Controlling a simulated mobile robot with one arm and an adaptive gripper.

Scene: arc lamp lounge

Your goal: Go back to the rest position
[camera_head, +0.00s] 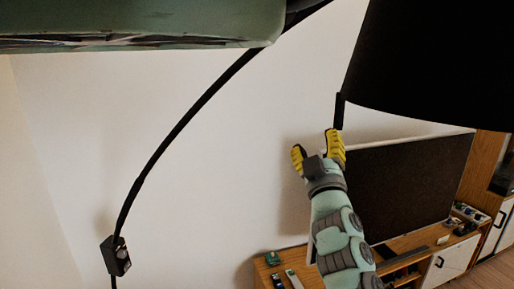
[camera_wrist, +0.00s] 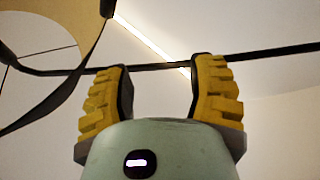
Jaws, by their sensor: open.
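My gripper (camera_head: 318,150) is raised at the end of my green arm, with its yellow fingers pointing up. Its fingers stand apart with nothing between them. In the wrist view the open gripper (camera_wrist: 158,92) faces the ceiling and a bright light strip (camera_wrist: 150,42). In the head view the right fingertip is close to a short black rod (camera_head: 339,110) hanging below the black lampshade (camera_head: 430,65); I cannot tell whether they touch.
A black curved lamp stem (camera_head: 165,145) with a small black box (camera_head: 116,256) runs down at left. A dark screen (camera_head: 410,185) stands behind my arm on a wooden cabinet (camera_head: 410,240) with small items. White wall (camera_head: 225,160) shows between stem and gripper.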

